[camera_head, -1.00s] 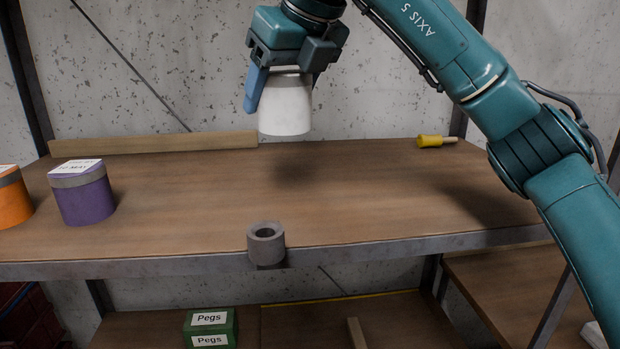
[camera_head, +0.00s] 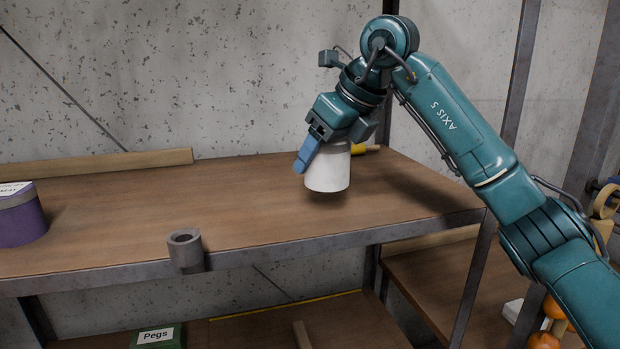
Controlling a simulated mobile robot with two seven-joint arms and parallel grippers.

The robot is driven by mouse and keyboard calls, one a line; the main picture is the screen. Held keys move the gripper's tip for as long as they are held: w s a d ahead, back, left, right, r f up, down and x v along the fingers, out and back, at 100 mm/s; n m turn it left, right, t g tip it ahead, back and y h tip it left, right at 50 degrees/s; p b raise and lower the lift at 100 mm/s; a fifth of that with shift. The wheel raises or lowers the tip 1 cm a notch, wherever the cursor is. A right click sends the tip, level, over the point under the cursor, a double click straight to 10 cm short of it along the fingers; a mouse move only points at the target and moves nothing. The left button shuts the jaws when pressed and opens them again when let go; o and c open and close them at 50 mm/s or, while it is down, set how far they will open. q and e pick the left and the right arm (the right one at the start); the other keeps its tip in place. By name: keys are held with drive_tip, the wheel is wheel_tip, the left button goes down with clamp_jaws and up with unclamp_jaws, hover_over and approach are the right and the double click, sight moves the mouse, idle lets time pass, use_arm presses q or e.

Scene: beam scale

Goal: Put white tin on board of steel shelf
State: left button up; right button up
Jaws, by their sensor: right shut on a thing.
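The white tin (camera_head: 328,171) is held upright in my right gripper (camera_head: 326,148), which is shut on it. The tin is low over the right part of the wooden board (camera_head: 230,213) of the steel shelf, with a shadow beneath it. I cannot tell for sure whether its base touches the board. The gripper comes down on the tin from above, and its blue finger shows on the left side of it. The top of the tin is hidden by the gripper. My left gripper is not in view.
A purple tin (camera_head: 21,216) stands at the board's left end. A grey ring-shaped piece (camera_head: 186,248) sits at the front edge. A yellow-handled tool (camera_head: 364,149) lies behind the white tin. A wooden strip (camera_head: 95,163) runs along the back. The board's middle is clear.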

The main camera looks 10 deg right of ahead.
sight(346, 142)
drive_tip(key=shift+f, duration=2.05)
drive_tip(key=shift+s, duration=0.1)
drive_tip(key=shift+f, duration=0.1)
drive_tip(key=o, duration=1.2)
drive_tip(key=shift+f, duration=0.1)
drive_tip(key=shift+r, duration=0.35)
drive_tip(key=v, duration=1.1)
drive_tip(key=shift+s+d+r+b, duration=0.2)
drive_tip(key=shift+r+b, duration=0.1)
